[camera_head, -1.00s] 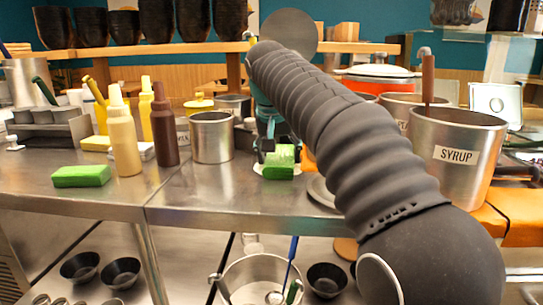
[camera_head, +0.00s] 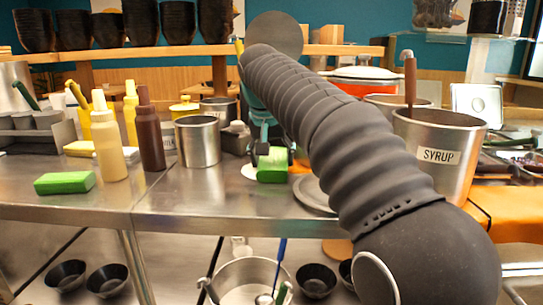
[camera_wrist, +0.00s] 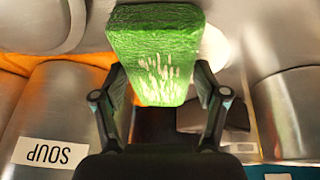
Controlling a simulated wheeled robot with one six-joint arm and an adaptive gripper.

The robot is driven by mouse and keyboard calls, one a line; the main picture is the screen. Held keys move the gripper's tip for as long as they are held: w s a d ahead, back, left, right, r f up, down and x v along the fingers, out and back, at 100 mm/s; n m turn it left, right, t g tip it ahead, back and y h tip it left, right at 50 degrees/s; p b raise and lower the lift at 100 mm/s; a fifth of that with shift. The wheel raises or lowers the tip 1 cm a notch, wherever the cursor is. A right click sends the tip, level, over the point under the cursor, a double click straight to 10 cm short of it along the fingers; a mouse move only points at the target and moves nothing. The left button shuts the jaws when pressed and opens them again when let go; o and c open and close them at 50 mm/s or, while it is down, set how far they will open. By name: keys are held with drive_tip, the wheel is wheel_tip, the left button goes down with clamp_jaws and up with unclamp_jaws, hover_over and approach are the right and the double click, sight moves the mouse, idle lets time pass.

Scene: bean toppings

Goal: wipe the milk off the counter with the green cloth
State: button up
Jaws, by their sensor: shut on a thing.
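My gripper (camera_head: 271,158) is shut on the green cloth (camera_head: 272,170), a thick block-like piece, low at the counter top. In the wrist view the cloth (camera_wrist: 155,30) sits between the two fingers of my gripper (camera_wrist: 160,92), with pale streaks on its face. A white patch, apparently the milk (camera_head: 249,171), shows on the counter at the cloth's left edge. In the wrist view a white patch (camera_wrist: 216,46) shows beside the cloth; the cloth hides part of that area. I cannot tell whether the cloth touches the counter.
A second green block (camera_head: 64,182) lies at the left, near a cream bottle (camera_head: 108,145) and brown bottle (camera_head: 150,135). A metal pot (camera_head: 198,143) stands left of my gripper. A grey plate (camera_head: 312,192) and the syrup pot (camera_head: 440,150) are to the right. Bare counter (camera_head: 190,195) lies in front.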

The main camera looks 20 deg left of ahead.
sight(254, 173)
drive_tip(key=shift+s+a+f+p, duration=0.1)
drive_tip(key=shift+s+a+p, duration=0.15)
drive_tip(key=shift+a, duration=0.45)
drive_tip(key=shift+s+a+p, duration=0.1)
drive_tip(key=shift+a+p, duration=0.2)
drive_tip(key=shift+a, duration=0.45)
drive_tip(key=shift+s+a+f+p, duration=0.1)
drive_tip(key=shift+s+a+p, duration=0.15)
drive_tip(key=shift+a, duration=0.45)
drive_tip(key=shift+w, duration=0.1)
drive_tip(key=shift+d, duration=0.15)
drive_tip(key=shift+w+d+b, duration=0.15)
drive_tip(key=shift+w+d, duration=0.05)
drive_tip(key=shift+d, duration=0.55)
drive_tip(key=shift+w+d+b, duration=0.1)
drive_tip(key=shift+w+d, duration=0.05)
drive_tip(key=shift+d, duration=0.65)
drive_tip(key=shift+w+d+b, duration=0.15)
drive_tip(key=shift+w+d, duration=0.05)
drive_tip(key=shift+d, duration=0.55)
drive_tip(key=shift+d+r, duration=0.1)
drive_tip(key=shift+r, duration=0.05)
